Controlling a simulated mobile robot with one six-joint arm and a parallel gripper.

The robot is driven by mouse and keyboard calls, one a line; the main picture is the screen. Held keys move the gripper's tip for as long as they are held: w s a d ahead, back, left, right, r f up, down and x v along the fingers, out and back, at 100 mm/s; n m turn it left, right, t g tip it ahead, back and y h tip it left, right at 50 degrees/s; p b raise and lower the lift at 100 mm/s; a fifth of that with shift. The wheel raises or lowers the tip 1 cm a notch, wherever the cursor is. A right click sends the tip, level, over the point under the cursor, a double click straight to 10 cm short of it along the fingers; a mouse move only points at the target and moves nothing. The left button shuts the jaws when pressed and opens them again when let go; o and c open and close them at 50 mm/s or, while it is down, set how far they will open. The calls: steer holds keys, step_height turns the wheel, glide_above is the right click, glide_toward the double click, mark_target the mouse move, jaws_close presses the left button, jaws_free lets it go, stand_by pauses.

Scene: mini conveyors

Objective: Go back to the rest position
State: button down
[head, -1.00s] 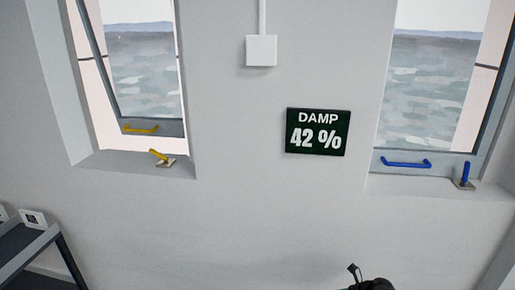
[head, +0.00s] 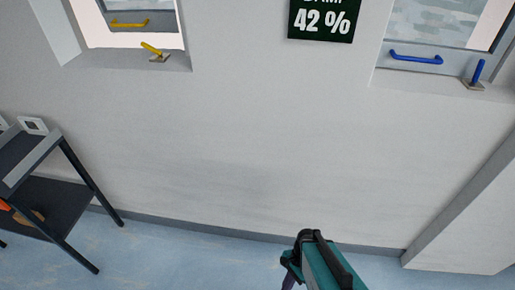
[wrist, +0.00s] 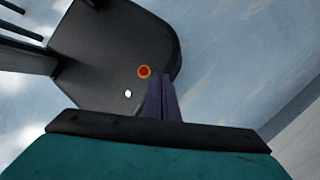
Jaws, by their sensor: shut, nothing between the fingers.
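My gripper (head: 288,281) shows at the bottom of the head view, right of centre, with a teal and black body. Its purple fingers are partly cut off by the lower edge there. In the wrist view the narrow purple fingers (wrist: 160,97) are together, with nothing between them.
A dark two-level rack (head: 52,207) stands at the left. Blue floor (head: 180,258) lies clear before the grey wall (head: 240,150). A light block (head: 470,225) is at right. Window handles, yellow (head: 129,24) and blue (head: 416,58), and a damp sign (head: 322,20) are above.

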steer(key=s+d+n+h, duration=0.3)
steer(key=d+n, duration=0.3)
steer(key=n, duration=0.7)
steer(key=shift+f+g, duration=0.3)
steer(key=shift+g, duration=0.1)
steer(key=shift+s+d, duration=0.1)
